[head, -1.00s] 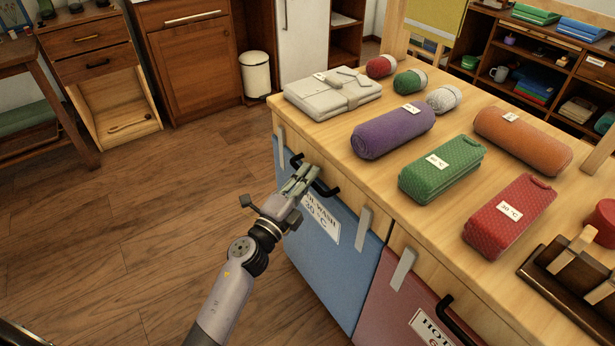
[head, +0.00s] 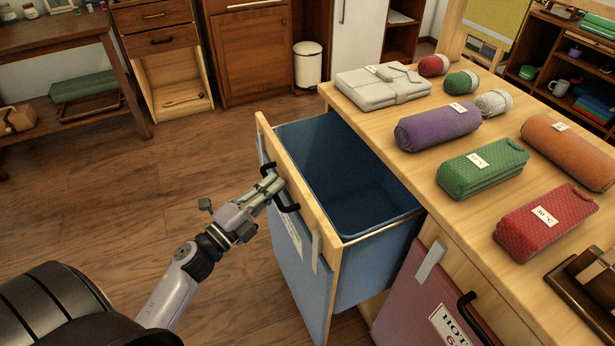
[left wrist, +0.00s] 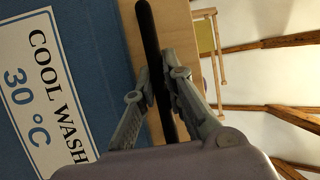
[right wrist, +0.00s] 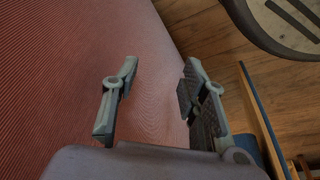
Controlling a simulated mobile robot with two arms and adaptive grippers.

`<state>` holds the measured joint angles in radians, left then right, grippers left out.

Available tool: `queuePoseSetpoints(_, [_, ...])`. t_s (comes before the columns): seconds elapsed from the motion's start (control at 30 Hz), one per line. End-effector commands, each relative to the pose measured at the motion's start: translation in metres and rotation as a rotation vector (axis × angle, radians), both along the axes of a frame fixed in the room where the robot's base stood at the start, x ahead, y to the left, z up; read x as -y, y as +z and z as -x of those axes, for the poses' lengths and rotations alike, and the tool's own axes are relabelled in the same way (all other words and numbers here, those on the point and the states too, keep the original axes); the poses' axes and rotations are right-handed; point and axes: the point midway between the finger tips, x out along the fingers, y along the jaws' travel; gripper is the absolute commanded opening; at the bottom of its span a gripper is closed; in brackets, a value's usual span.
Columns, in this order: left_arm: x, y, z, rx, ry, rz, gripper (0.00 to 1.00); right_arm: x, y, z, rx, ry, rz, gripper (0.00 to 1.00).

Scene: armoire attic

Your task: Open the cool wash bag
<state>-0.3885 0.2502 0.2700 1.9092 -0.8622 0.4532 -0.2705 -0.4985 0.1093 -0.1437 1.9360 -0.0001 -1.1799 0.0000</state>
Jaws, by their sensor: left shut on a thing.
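The blue cool wash bag (head: 375,200) is pulled out of the wooden counter on its front frame, and its empty-looking inside shows from above. Its label (left wrist: 45,85) reads "COOL WASH 30 °C" in the left wrist view. My left gripper (head: 275,190) is shut on the black handle (head: 288,203) at the front of the bag. The handle (left wrist: 150,50) passes between the fingers in the left wrist view. My right gripper (right wrist: 155,95) is open and empty, with a red fabric surface (right wrist: 85,70) in front of it; it does not show in the head view.
The red hot wash bag (head: 420,300) sits shut to the right. Rolled and folded textiles, such as the purple roll (head: 438,128), lie on the counter top (head: 400,160). The wooden floor (head: 130,215) to the left is clear. A white bin (head: 307,65) stands behind.

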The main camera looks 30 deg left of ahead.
Motion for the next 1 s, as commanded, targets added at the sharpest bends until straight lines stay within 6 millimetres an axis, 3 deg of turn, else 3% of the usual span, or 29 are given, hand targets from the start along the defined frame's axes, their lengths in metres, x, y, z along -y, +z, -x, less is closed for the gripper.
queuePoseSetpoints(0.1, [-0.018, -0.003, 0.025, -0.007, -0.001, 0.000, 0.00, 0.000, 0.001, -0.002, 0.005, 0.000, -0.001, 0.40])
queuePoseSetpoints(0.33, [-0.039, -0.002, 0.052, -0.004, -0.002, 0.001, 0.00, -0.001, 0.000, -0.002, 0.004, 0.001, 0.000, 0.40])
queuePoseSetpoints(0.87, [-0.046, -0.002, 0.061, -0.002, -0.002, 0.001, 0.00, -0.001, -0.004, 0.001, -0.006, 0.000, 0.000, 0.40])
queuePoseSetpoints(0.9, [-0.046, -0.002, 0.061, -0.002, -0.002, 0.001, 0.12, 0.000, -0.004, 0.001, -0.005, 0.000, 0.000, 0.40])
queuePoseSetpoints(1.0, [-0.046, -0.001, 0.061, -0.002, -0.001, 0.001, 0.19, -0.001, -0.003, 0.000, -0.003, -0.001, -0.001, 0.40])
